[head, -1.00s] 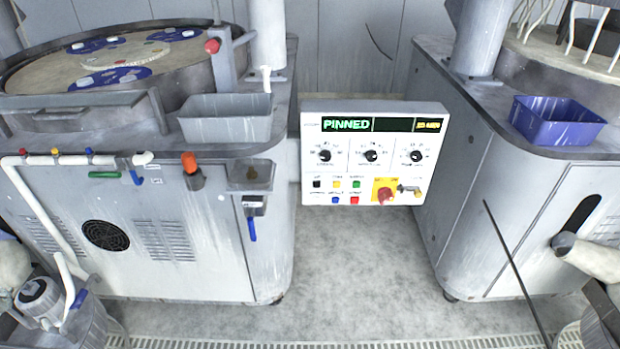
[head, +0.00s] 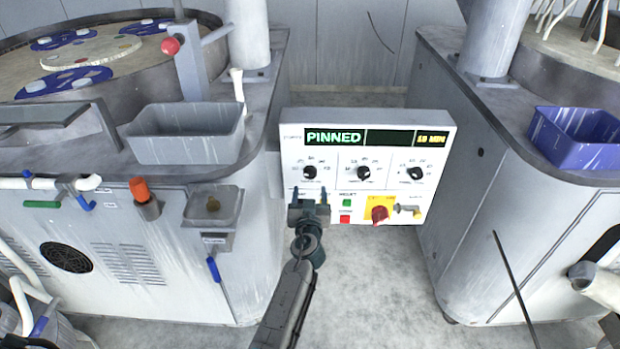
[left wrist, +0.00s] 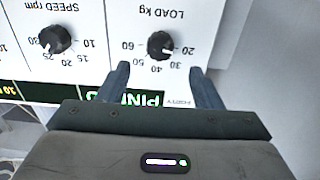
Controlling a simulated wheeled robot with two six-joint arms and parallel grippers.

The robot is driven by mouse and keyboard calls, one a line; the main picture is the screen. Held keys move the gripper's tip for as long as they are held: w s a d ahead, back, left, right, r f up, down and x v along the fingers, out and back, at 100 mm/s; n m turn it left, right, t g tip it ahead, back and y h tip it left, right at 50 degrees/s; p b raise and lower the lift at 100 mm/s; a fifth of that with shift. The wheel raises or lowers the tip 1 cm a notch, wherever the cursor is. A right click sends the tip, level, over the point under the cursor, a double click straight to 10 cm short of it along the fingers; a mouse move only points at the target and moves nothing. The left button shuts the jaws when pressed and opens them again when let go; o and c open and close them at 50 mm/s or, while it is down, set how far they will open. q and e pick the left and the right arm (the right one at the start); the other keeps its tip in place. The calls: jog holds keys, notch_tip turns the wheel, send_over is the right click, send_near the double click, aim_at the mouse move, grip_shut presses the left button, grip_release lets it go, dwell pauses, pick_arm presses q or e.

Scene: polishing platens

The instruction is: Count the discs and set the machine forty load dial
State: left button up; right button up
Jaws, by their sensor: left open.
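The control panel (head: 290,145) stands between two machines, with a display reading PINNED (head: 335,137) and three black dials in a row. The left dial is the load dial (head: 310,172), labelled LOAD kg in the left wrist view (left wrist: 160,44), where the panel appears upside down; I cannot tell its exact setting. My left gripper (head: 310,194) is open and empty just below this dial. In the left wrist view its fingers (left wrist: 159,73) point at the panel, on either side of the dial. The platen (head: 22,75) bears blue carriers (head: 65,82) with small discs, partly cut off. My right gripper is out of view.
The speed dial (head: 363,173) is beside the load dial. Lower on the panel are coloured buttons, a red switch (head: 379,214) and a key (head: 407,209). A grey bin (head: 185,150) and a blue bin (head: 575,155) stand on the machine tops.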

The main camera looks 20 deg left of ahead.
aim_at(310, 175)
pick_arm(q)
jog(key=x, duration=0.7)
jog(key=shift+w+f, duration=0.1)
jog(key=shift+f, duration=0.05)
jog(key=c, duration=1)
